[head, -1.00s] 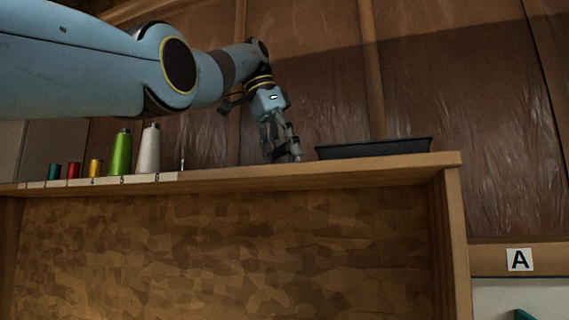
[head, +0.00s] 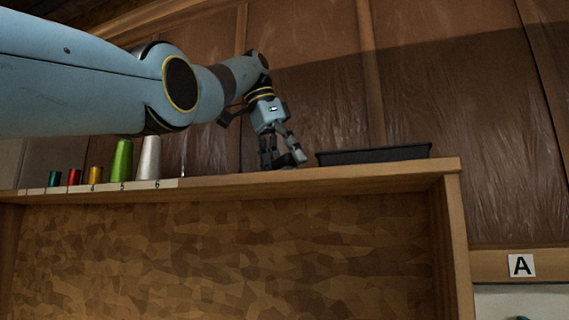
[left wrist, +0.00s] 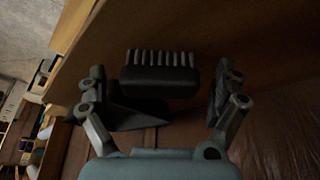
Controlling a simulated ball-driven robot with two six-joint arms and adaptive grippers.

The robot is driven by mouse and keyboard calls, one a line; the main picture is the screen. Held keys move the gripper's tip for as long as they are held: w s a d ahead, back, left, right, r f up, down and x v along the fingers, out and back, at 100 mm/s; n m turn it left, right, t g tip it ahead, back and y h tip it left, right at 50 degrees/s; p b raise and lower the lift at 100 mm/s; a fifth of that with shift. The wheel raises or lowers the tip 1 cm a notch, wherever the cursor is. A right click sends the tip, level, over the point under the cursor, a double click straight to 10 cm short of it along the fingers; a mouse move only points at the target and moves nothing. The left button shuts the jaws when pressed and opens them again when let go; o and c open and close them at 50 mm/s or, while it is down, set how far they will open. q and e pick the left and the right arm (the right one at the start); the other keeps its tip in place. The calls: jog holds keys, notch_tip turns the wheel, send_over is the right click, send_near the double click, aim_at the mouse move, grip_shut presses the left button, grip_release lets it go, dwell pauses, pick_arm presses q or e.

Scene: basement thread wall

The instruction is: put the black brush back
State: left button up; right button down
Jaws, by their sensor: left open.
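The black brush (left wrist: 160,80) shows in the left wrist view, its row of pale bristles toward the wooden shelf surface. My left gripper (left wrist: 162,92) is open, with one finger on each side of the brush and visible gaps between. In the head view my left gripper (head: 283,162) is low at the top of the wooden shelf (head: 330,177), just left of a shallow black tray (head: 375,153). I cannot make out the brush in the head view. My right gripper is not in view.
Thread cones and spools, including a green cone (head: 121,161) and a white cone (head: 150,158), stand along the numbered left part of the shelf. A bare thin pin (head: 183,160) stands right of them. A sign with letter A (head: 521,265) is at the lower right.

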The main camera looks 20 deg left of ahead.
pick_arm(q)
jog(key=p+v, duration=0.5)
jog(key=v, duration=0.7)
jog(key=shift+r, duration=0.15)
